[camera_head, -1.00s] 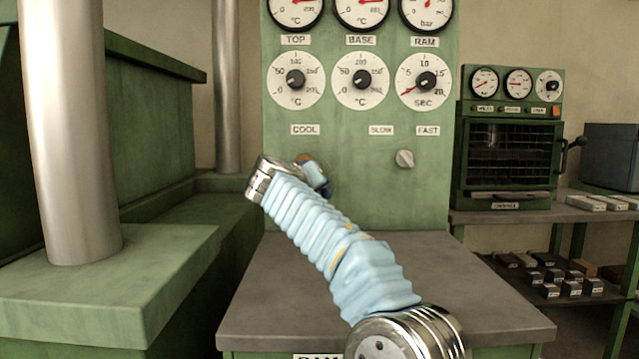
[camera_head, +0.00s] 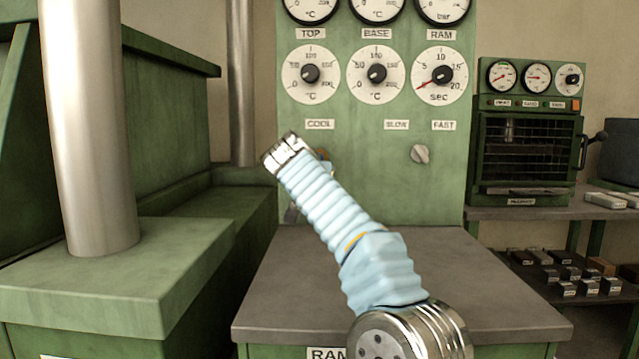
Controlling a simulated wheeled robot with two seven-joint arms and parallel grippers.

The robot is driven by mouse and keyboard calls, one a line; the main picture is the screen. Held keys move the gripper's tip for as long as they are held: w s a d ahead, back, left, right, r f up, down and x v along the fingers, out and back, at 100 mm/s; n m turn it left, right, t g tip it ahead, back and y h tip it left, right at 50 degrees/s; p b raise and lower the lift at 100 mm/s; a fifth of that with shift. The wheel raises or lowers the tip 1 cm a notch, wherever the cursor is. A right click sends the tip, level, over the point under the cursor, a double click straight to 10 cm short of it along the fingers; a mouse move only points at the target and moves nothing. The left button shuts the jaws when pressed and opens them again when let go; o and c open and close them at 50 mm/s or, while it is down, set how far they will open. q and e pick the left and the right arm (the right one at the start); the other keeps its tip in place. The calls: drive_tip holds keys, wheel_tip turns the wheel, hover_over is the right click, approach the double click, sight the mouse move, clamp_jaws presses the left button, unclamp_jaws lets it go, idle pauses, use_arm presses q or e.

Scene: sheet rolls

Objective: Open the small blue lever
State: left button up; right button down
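The COOL label (camera_head: 319,124) is on the green panel. Just below it, a small brass-brown fitting with a bit of blue (camera_head: 324,158) shows at the edge of my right arm. It looks like the small blue lever, and most of it is hidden behind my light-blue sleeved arm. That arm comes up from the lower right and crosses in front of the panel. A small grey part (camera_head: 292,213) shows left of the sleeve; I cannot tell whether it belongs to my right gripper. Its fingers are not clearly seen. My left gripper is not in view.
The grey press table (camera_head: 480,290) below the panel is bare. A silver knob (camera_head: 420,154) sits at the panel's right. A steel column (camera_head: 90,130) stands on a green block at left. A small green oven (camera_head: 525,150) stands on a shelf at right.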

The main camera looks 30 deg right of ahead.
drive_tip(key=shift+a+f, duration=0.15)
drive_tip(key=shift+f, duration=0.35)
drive_tip(key=c, duration=1.1)
unclamp_jaws()
drive_tip(key=shift+w, duration=0.1)
drive_tip(key=b+v, duration=0.1)
drive_tip(key=v, duration=1.3)
drive_tip(key=shift+r+b, duration=0.2)
drive_tip(key=shift+b, duration=0.15)
